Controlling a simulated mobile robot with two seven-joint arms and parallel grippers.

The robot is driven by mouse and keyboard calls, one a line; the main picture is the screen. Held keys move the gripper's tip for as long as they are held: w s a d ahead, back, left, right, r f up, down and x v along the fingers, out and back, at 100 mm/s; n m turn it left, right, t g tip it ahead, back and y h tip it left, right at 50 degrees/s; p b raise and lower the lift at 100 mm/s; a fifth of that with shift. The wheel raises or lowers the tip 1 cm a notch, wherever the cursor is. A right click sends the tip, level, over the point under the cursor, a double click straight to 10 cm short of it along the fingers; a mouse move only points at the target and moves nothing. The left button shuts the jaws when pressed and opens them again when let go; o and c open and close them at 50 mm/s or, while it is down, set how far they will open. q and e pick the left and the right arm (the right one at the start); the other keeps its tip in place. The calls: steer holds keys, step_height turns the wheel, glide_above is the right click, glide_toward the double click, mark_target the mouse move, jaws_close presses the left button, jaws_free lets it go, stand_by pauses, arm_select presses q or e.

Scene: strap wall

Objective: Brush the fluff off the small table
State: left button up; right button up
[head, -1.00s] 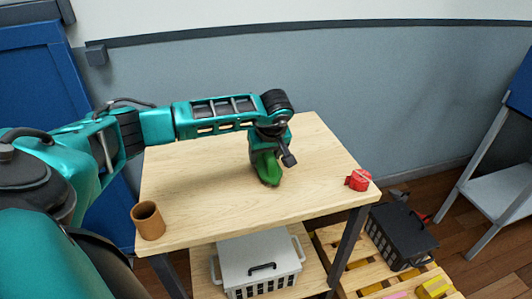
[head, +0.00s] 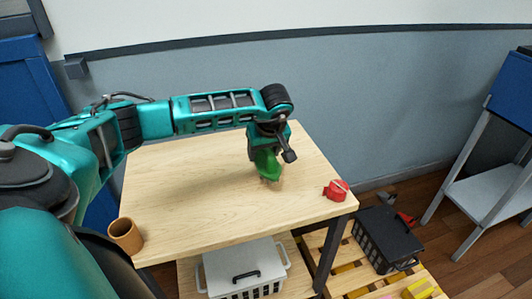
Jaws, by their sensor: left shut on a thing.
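The small table (head: 190,190) has a pale wooden top and dark legs. My left gripper (head: 266,150) is over the right part of the tabletop, shut on a green brush (head: 267,163). The brush points down, with a tan lower end at or just above the wood; I cannot tell whether it touches. I cannot make out any fluff on the tabletop; some may be hidden behind the brush or arm. My right gripper is not in view.
A brown cup (head: 126,236) stands at the table's front left corner. A red object (head: 336,190) lies near the right edge. A white basket (head: 243,268) is on the shelf below. A black crate (head: 387,240) stands on a pallet at right. The middle tabletop is clear.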

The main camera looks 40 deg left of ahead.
arm_select(q)
step_height(320, 180, up, 2)
steer(key=shift+r+p, duration=0.1)
steer(key=shift+p, duration=0.5)
steer(key=shift+r+p, duration=0.8)
steer(key=shift+r, duration=0.25)
